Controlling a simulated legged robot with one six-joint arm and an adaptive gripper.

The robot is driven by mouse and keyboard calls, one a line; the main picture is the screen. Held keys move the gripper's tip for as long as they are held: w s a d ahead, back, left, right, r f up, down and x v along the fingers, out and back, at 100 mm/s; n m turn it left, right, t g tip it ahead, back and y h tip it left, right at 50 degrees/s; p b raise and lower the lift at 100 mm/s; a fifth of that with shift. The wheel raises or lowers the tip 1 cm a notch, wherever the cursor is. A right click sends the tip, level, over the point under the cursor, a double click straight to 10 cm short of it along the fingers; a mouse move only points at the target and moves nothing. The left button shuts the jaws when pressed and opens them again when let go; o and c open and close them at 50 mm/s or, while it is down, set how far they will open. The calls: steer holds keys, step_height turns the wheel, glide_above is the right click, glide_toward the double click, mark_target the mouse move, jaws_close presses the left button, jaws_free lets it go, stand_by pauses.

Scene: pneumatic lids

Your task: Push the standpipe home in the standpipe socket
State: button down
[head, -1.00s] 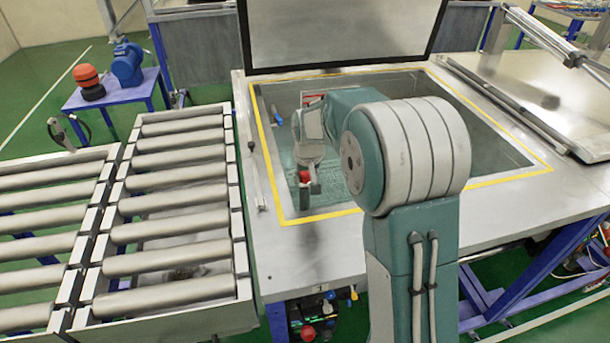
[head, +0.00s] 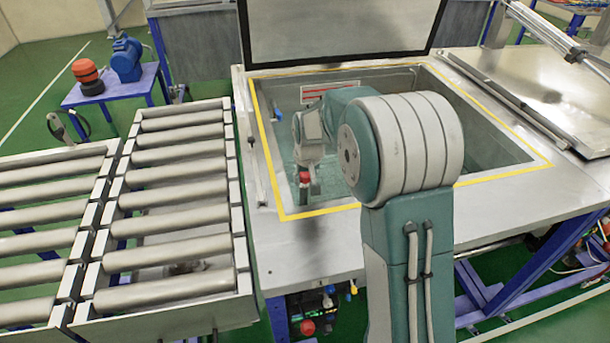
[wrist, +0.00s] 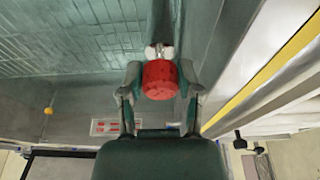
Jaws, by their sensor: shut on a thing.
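The standpipe (wrist: 160,80) shows as a red, round end between the fingers in the wrist view. It also shows as a small red piece inside the open tank in the head view (head: 304,177). My gripper (wrist: 159,92) is shut on it, with one finger on each side. In the head view my gripper (head: 306,181) is low in the left part of the tank. A small pale fitting (wrist: 158,50) shows just beyond the red end. The standpipe socket cannot be made out, so how deep the standpipe sits cannot be told.
The tank has a yellow-marked rim (head: 325,213) and steep walls close around my arm. A raised lid (head: 345,35) stands open behind it. A roller conveyor (head: 172,227) stands at the left. A flat metal lid (head: 555,85) lies at the right.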

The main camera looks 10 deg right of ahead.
steer(key=shift+f, duration=0.9)
steer(key=shift+c, duration=1)
jaws_free()
steer(key=shift+f, duration=0.1)
steer(key=shift+v, duration=3.55)
steer(key=v, duration=1.1)
steer(key=shift+r, duration=0.4)
